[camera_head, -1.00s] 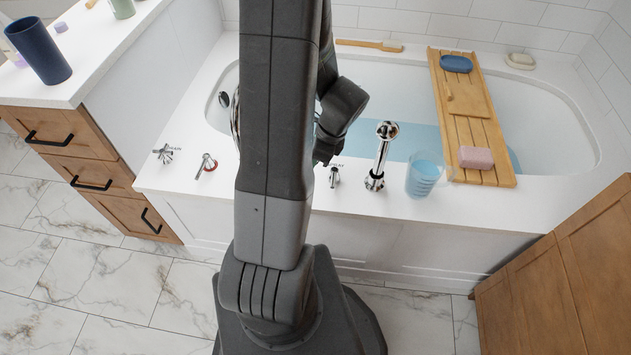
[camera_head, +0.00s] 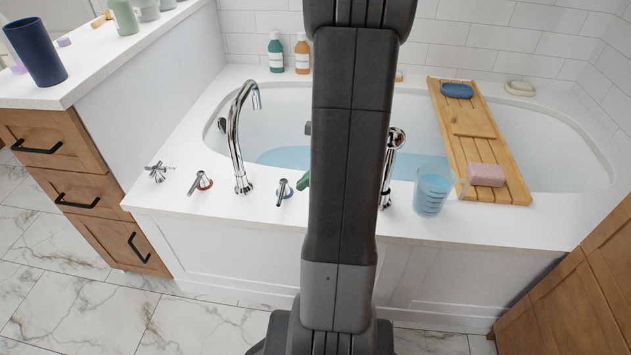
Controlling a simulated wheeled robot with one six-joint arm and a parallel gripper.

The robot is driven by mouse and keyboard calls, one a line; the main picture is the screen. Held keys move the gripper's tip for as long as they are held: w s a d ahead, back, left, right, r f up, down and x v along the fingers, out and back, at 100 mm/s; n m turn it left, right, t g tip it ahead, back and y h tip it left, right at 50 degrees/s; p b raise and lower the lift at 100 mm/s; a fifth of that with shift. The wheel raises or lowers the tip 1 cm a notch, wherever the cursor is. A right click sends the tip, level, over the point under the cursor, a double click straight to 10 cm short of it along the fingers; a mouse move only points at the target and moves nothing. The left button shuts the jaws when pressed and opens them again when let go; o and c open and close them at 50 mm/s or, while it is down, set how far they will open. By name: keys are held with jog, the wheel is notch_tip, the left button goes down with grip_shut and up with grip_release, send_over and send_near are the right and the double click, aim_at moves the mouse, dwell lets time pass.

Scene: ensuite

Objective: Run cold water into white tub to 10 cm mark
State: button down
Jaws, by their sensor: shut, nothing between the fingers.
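The white tub (camera_head: 555,225) spans the middle and right, with pale blue water (camera_head: 285,157) in its bottom. I see no 10 cm mark. A chrome spout (camera_head: 236,140) arches over its near-left rim; no stream shows at its tip. Left of it are a lever with a red ring (camera_head: 201,183) and a cross handle (camera_head: 158,172). Right of it stands another lever (camera_head: 284,191), its ring colour unclear. My arm rises through the middle and hides part of the rim. My gripper is hidden behind it.
A wooden bath tray (camera_head: 478,122) with pink soap (camera_head: 486,175) and a blue dish (camera_head: 457,90) bridges the tub. A clear jug (camera_head: 432,190) and a hand shower (camera_head: 390,165) stand on the near rim. Two bottles (camera_head: 276,54) stand behind. Cabinets flank both sides.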

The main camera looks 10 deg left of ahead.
aim_at(282, 196)
jog(key=b+x, duration=0.1)
jog(key=x, duration=0.4)
jog(key=shift+a+f, duration=0.1)
jog(key=shift+f, duration=0.05)
jog(key=shift+a, duration=0.15)
jog(key=shift+s+a, duration=0.1)
jog(key=shift+a, duration=0.1)
jog(key=shift+a+p, duration=0.25)
jog(key=shift+p, duration=0.2)
jog(key=shift+f, duration=0.1)
